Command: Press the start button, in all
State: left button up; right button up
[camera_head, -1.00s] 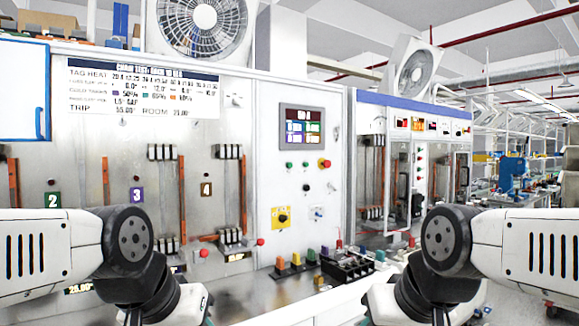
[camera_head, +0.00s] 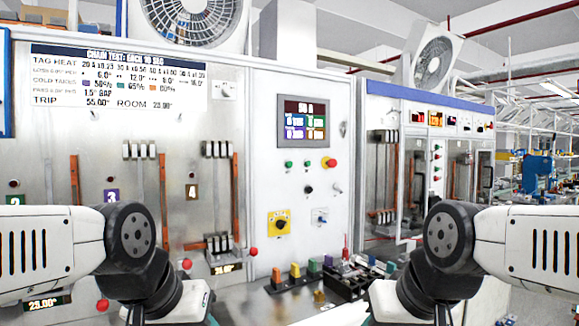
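A black knob (camera_head: 308,189) and a yellow switch plate (camera_head: 279,222) sit lower. No start label is readable, so I cannot tell which button it names. My two arms come in from the left and right, bent downward at the bottom. Both are apart from the buttons, and both grippers lie below the picture edge.
Test bays with copper-coloured bars and number tags stand left of the panel, under a printed chart (camera_head: 119,76). Coloured blocks (camera_head: 295,270) and a black tray (camera_head: 345,279) lie on the bench below. More cabinets (camera_head: 436,150) stand at right; an aisle runs beyond.

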grip_shut()
dwell(1.5)
